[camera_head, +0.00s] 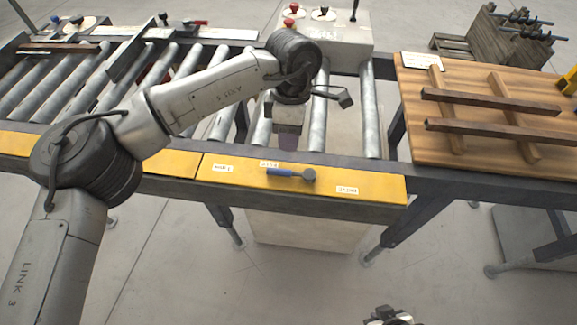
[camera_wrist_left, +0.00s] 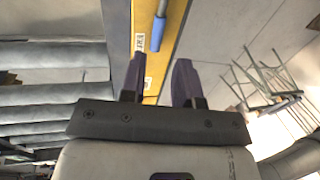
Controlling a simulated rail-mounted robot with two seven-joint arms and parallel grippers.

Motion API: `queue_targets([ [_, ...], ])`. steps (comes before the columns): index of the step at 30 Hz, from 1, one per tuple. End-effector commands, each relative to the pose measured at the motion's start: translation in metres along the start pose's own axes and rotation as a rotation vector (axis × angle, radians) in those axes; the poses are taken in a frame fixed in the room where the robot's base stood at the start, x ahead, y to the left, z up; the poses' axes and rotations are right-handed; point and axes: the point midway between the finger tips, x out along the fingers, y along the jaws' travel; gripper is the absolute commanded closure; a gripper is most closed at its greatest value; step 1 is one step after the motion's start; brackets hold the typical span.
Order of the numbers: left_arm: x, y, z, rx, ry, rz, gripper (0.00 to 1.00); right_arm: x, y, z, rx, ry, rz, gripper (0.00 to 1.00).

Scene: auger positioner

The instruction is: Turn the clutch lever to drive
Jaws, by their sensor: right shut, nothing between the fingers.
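The clutch lever (camera_head: 285,172) has a blue handle and a grey pivot end, and lies on the yellow strip along the conveyor's front edge. Its handle points left, just below the middle white label (camera_head: 270,163); other labels (camera_head: 222,167) (camera_head: 347,189) sit left and right, their print too small to read surely. My left gripper (camera_head: 288,143) hangs behind the lever over the rollers. In the left wrist view its purple fingers (camera_wrist_left: 158,78) are apart and empty, with the blue handle (camera_wrist_left: 158,33) ahead of them, not touching. My right gripper (camera_head: 388,316) shows only partly at the bottom edge, shut and empty.
A control box (camera_head: 340,35) with red and black knobs stands behind the rollers. A wooden board (camera_head: 470,140) with dark bars lies on the right table. Metal bars and clamps occupy the conveyor's far left. The floor in front is open.

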Motion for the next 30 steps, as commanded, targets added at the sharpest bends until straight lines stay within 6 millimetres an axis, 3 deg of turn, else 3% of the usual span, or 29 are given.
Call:
queue_targets([
  [3,0.026,0.0,-0.001,-0.001,0.0,-0.002,0.71,0.004,0.0,0.001,0.0,0.0,0.0,1.0],
  [12,0.072,0.0,0.0,-0.001,-0.001,-0.002,0.71,0.009,-0.001,0.003,0.002,0.0,-0.002,1.0],
  [19,0.09,0.0,0.0,-0.002,-0.001,0.0,0.71,0.01,-0.002,0.003,0.007,0.0,-0.005,1.0],
  [30,0.095,0.0,0.0,-0.002,-0.002,0.001,0.71,0.01,-0.003,0.003,0.009,0.0,-0.007,1.0],
])
